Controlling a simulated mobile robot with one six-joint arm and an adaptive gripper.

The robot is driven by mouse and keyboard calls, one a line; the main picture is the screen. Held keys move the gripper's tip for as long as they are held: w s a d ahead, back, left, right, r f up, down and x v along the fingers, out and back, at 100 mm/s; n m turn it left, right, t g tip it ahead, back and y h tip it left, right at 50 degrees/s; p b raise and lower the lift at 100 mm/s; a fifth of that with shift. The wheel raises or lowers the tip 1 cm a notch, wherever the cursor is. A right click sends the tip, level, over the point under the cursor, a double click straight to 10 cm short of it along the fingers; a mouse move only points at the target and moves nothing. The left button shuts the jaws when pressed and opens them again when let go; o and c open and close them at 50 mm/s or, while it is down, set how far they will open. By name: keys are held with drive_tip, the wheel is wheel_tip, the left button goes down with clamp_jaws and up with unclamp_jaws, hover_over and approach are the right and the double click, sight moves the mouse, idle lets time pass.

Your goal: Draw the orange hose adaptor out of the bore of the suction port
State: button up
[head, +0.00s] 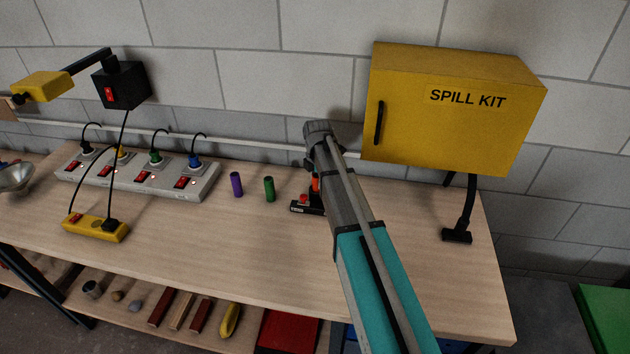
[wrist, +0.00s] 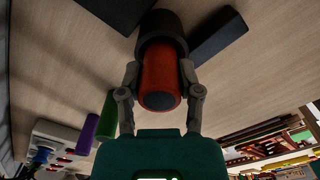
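The orange hose adaptor (wrist: 160,75) is a cylinder with a dark end face towards the wrist camera. Its far end sits in the round black suction port (wrist: 163,25). My gripper (wrist: 160,72) has one grey finger on each side of the adaptor, and both fingertips appear to touch it, close to the port's mouth. In the head view a sliver of the adaptor (head: 316,184) shows beside my arm, above the port's black base (head: 300,208). My arm hides most of the port and my gripper there.
A green cylinder (head: 269,189) and a purple cylinder (head: 236,185) stand left of the port. A switched power strip (head: 135,186) lies further left. The yellow spill kit cabinet (head: 450,110) hangs behind, right of my arm. The bench front (head: 220,250) is clear.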

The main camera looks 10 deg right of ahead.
drive_tip(key=shift+c, duration=1.1)
drive_tip(key=o, duration=0.5)
drive_tip(key=shift+c, duration=0.2)
clamp_jaws()
drive_tip(key=shift+r, duration=0.1)
drive_tip(key=shift+r+p, duration=0.5)
drive_tip(key=shift+p, duration=0.1)
drive_tip(key=shift+s+r, duration=0.1)
drive_tip(key=shift+r, duration=0.15)
drive_tip(key=shift+r+p, duration=2)
drive_tip(key=shift+p, duration=0.3)
drive_tip(key=shift+r, duration=0.2)
